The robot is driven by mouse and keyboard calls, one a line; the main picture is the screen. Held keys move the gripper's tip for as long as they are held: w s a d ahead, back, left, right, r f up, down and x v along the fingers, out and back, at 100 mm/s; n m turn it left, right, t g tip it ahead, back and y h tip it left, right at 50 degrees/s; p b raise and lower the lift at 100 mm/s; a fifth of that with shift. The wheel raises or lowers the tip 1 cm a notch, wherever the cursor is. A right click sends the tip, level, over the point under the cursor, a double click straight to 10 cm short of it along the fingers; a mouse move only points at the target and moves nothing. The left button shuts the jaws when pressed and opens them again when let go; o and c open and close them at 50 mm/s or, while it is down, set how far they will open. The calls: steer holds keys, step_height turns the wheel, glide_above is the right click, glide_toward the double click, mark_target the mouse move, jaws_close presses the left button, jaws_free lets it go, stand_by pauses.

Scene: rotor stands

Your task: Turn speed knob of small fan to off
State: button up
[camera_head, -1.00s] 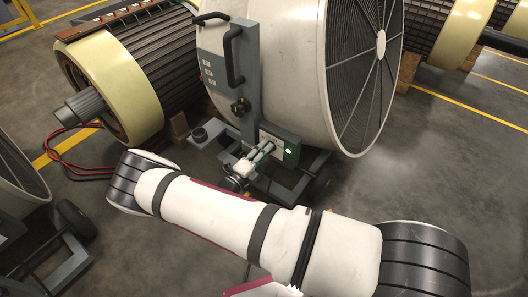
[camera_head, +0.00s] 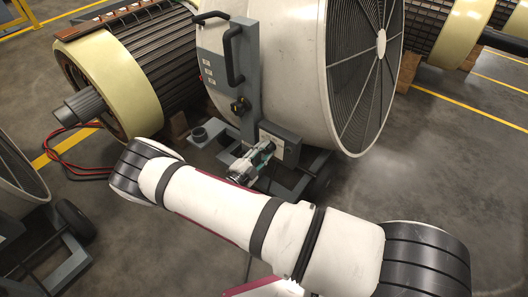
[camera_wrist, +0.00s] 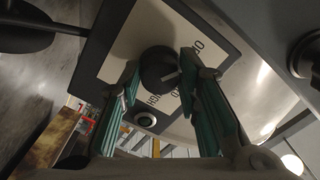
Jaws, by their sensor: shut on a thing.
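The white drum fan (camera_head: 275,70) stands on a wheeled grey frame and carries a small grey control box (camera_head: 286,148) low on its front. In the wrist view the dark round speed knob (camera_wrist: 158,70) sits on a pale panel with printed labels, partly hidden by a finger. A light mark on the knob points to the right in that view. My gripper (camera_wrist: 160,72) has its two green-padded fingers on either side of the knob and is shut on it. In the head view my gripper (camera_head: 263,151) is at the control box, and the knob is hidden there.
A round lamp (camera_wrist: 145,118) on the panel looks unlit. A grey post with a black handle (camera_head: 233,55) rises above the box. A rotor (camera_head: 115,85) stands behind, and another wheeled fan (camera_head: 18,175) is at left. Floor to the right is clear.

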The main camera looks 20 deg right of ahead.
stand_by(0.4)
steer(key=o, duration=1.1)
steer(key=shift+o, duration=0.2)
steer(key=shift+a, duration=0.1)
steer(key=v, duration=1.2)
